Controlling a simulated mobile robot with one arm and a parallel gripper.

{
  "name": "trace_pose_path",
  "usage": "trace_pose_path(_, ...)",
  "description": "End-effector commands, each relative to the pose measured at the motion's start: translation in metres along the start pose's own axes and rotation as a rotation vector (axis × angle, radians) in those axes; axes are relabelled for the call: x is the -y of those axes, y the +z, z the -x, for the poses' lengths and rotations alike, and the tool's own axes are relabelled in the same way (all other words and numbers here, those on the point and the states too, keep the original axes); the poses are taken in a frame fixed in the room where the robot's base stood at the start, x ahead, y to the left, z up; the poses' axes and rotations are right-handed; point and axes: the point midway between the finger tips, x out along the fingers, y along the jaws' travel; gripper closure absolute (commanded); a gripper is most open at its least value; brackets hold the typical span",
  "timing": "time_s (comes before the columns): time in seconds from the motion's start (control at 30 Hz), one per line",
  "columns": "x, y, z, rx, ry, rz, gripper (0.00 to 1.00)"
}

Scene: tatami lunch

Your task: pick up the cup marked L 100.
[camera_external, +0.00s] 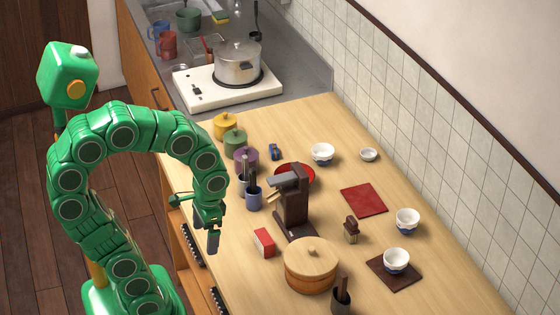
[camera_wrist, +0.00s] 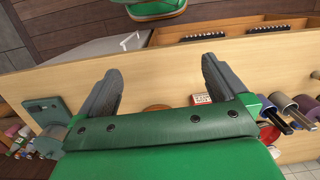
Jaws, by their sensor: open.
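No mark reading L 100 is legible in either view, so I cannot tell which cup bears it. White cups with blue bases stand on the counter: one at the back (camera_external: 322,154), one at the right (camera_external: 408,221), and one (camera_external: 396,260) on a dark brown square mat (camera_external: 378,275). A red mug (camera_external: 168,46) and a blue mug (camera_external: 160,29) are by the sink. My gripper (camera_external: 212,243) is at the counter's left edge, away from these cups. In the wrist view my gripper (camera_wrist: 160,78) is open, with nothing between its fingers.
A dark brown device (camera_external: 293,205), a red-and-white box (camera_external: 264,243) and a wooden lidded pot (camera_external: 311,266) stand near my gripper. Blue-grey holders (camera_external: 253,199) contain utensils. Lidded pots (camera_external: 226,127) line the left edge. A steel pot (camera_external: 238,63) sits on the stove.

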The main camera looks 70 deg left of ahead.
Motion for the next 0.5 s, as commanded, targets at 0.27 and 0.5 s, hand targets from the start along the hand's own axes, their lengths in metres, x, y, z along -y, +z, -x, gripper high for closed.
trace_pose_path(0.27, 0.024, -0.052, 0.003, -0.018, -0.008, 0.049, 0.00)
trace_pose_path(0.5, 0.044, -0.114, 0.008, -0.128, 0.003, 0.078, 0.00)
